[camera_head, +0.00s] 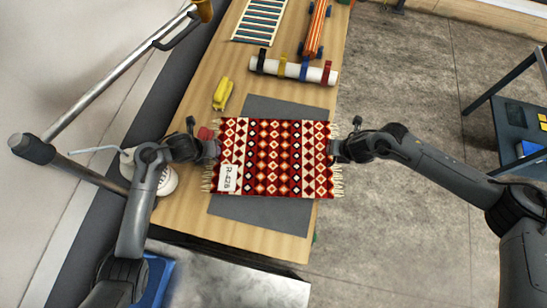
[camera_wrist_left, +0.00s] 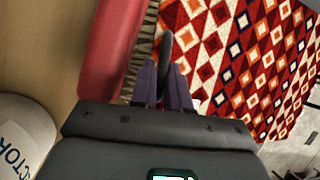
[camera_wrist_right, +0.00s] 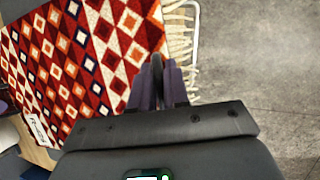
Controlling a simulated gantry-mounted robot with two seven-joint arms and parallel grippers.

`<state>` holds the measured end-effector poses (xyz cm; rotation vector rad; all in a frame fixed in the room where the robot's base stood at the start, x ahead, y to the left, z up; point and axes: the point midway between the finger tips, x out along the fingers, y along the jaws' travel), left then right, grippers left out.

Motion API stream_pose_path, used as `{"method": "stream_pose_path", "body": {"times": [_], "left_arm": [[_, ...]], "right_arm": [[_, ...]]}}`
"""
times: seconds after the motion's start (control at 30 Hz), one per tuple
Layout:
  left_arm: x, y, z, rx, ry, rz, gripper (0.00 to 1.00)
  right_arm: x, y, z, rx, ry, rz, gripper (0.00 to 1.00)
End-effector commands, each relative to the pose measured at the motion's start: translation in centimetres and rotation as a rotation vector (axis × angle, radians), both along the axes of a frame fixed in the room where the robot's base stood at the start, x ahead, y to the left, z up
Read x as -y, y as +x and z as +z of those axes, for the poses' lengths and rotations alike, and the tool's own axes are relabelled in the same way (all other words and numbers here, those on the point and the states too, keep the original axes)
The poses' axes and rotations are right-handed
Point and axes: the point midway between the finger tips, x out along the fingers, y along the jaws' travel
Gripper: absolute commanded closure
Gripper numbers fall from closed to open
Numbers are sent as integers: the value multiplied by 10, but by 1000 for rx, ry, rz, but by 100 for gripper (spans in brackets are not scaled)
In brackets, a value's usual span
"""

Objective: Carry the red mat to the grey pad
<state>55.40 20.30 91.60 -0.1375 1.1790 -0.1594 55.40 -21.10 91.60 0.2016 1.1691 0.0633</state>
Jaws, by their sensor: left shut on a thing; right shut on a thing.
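The red mat (camera_head: 275,157), with a diamond pattern, pale fringes and a white label, is spread flat between my grippers. In the head view it covers the middle of the grey pad (camera_head: 262,218), which shows beyond its far and near edges. I cannot tell how high the mat is above the pad. My left gripper (camera_head: 214,148) is shut at the mat's left edge, on a dark looped piece (camera_wrist_left: 165,50) there. My right gripper (camera_head: 337,149) is shut at the right edge, by a similar dark piece (camera_wrist_right: 156,66). The mat also shows in both wrist views (camera_wrist_left: 240,60) (camera_wrist_right: 85,45).
The wooden table (camera_head: 185,215) carries a yellow object (camera_head: 222,93), a strapped white roll (camera_head: 293,69), an orange bundle (camera_head: 315,30) and a striped rack (camera_head: 260,20). A red object (camera_wrist_left: 110,50) lies close beside my left gripper. A white round container (camera_head: 162,180) stands left.

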Motion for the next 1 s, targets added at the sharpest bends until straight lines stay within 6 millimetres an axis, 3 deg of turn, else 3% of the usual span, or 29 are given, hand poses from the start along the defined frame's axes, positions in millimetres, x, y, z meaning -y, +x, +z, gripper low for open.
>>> {"method": "stream_pose_path", "body": {"times": [0.13,0.17,0.33,0.73,1.0], "left_arm": [[0,0,-7,0,-1,-1,100],[0,0,-6,0,-1,-1,83],[0,0,-5,0,-1,-1,59],[0,-1,-1,1,-1,0,59],[-6,-11,25,4,1,-2,59]], "right_arm": [[0,0,-6,1,1,0,100],[0,0,-6,1,1,0,83],[0,0,-5,0,1,0,59],[0,0,-5,0,0,0,59],[0,0,-5,0,0,0,59]]}}
